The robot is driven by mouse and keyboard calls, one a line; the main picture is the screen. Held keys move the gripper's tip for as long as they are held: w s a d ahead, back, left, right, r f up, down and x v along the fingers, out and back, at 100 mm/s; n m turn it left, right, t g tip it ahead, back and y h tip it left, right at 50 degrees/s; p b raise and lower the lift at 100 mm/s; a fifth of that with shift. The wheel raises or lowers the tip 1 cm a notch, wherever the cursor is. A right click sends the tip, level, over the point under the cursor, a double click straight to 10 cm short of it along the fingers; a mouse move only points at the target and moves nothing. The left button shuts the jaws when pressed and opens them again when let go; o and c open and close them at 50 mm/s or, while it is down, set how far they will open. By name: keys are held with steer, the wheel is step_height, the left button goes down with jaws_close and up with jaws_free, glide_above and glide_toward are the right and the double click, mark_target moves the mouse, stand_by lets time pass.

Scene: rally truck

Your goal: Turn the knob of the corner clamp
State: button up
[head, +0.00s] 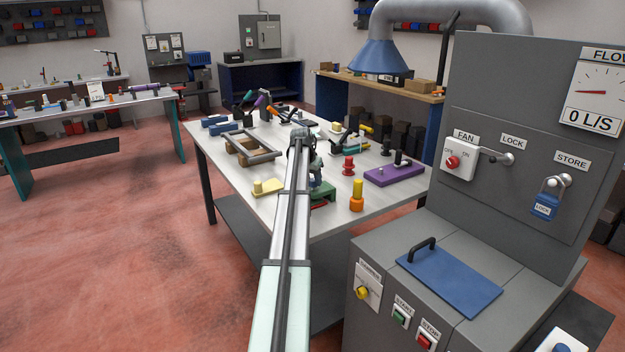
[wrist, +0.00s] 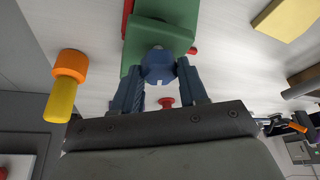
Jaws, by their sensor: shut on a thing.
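The corner clamp shows in the wrist view as a green block (wrist: 163,33) with red parts at its edge. A blue faceted knob (wrist: 158,70) sticks out from it toward me. My gripper (wrist: 159,73) has one dark blue finger on each side of the knob and is shut on it. In the head view the green clamp (head: 323,192) stands near the front edge of the workbench, and my arm reaches to it from the front. My arm and wrist cover part of the clamp there, and the knob cannot be made out.
An orange and yellow handled piece (head: 357,195) stands to the right of the clamp on the workbench (head: 240,172). A yellow block (head: 267,187) lies to the left. A red piece (head: 348,166) and a purple block (head: 394,174) are behind right. A grey control cabinet (head: 520,150) stands at right.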

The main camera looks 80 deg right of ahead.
steer(key=m+g, duration=0.1)
steer(key=m, duration=0.2)
steer(key=m+g+y, duration=0.1)
steer(key=m, duration=0.1)
steer(key=shift+w+d+m, duration=0.2)
steer(key=shift+m, duration=0.2)
steer(key=m+g+y, duration=0.1)
steer(key=m, duration=0.3)
steer(key=shift+m, duration=0.3)
steer(key=shift+r+y, duration=0.1)
steer(key=shift+y, duration=0.2)
steer(key=o, duration=1.1)
steer(key=v, duration=1.3)
steer(key=shift+w+r, duration=0.2)
steer(key=shift+r, duration=0.1)
